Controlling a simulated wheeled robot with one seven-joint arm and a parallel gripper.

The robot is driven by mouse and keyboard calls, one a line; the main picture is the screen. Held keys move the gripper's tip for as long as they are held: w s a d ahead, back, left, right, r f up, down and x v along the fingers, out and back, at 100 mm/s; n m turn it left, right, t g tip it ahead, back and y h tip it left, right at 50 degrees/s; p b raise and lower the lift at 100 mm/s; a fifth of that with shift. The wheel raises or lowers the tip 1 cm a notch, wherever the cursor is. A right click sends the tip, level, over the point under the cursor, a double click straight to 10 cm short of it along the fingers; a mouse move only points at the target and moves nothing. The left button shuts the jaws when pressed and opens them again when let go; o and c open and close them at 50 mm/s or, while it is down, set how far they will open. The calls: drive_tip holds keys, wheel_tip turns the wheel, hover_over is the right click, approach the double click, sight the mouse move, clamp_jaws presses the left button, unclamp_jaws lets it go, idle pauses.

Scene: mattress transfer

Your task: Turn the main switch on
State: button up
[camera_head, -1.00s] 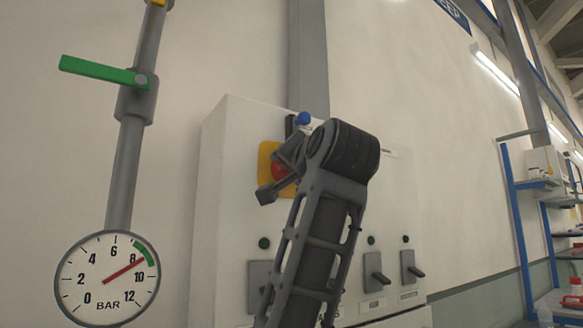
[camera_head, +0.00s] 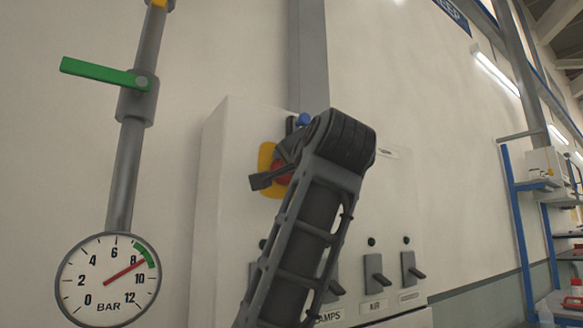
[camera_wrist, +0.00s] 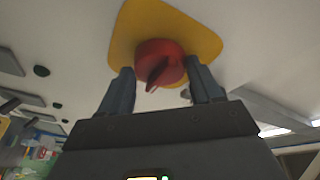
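The main switch is a red rotary knob (camera_wrist: 160,64) on a yellow plate (camera_wrist: 137,27) on the white cabinet; in the head view the yellow plate (camera_head: 266,160) and red knob (camera_head: 280,174) are partly hidden behind my arm. My gripper (camera_wrist: 162,82) is open in the wrist view, one finger on each side of the knob's lower part. I cannot tell whether the fingers touch it. In the head view my gripper (camera_head: 268,180) is in front of the knob at its left side. The knob's ridge is tilted in the wrist view.
The white cabinet (camera_head: 222,200) carries several grey lever switches (camera_head: 377,275) below the knob. A pressure gauge (camera_head: 108,280) and a pipe valve with a green handle (camera_head: 98,72) are on the left. Blue shelving (camera_head: 520,230) stands at the right.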

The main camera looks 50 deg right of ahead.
drive_tip(key=o, duration=0.4)
drive_tip(key=shift+c, duration=0.2)
drive_tip(key=r+b+v, duration=0.1)
drive_tip(key=b+v, duration=0.1)
drive_tip(key=v, duration=0.5)
drive_tip(key=shift+s+a+f, duration=0.25)
drive_tip(key=shift+s+f, duration=0.1)
drive_tip(key=shift+f, duration=0.2)
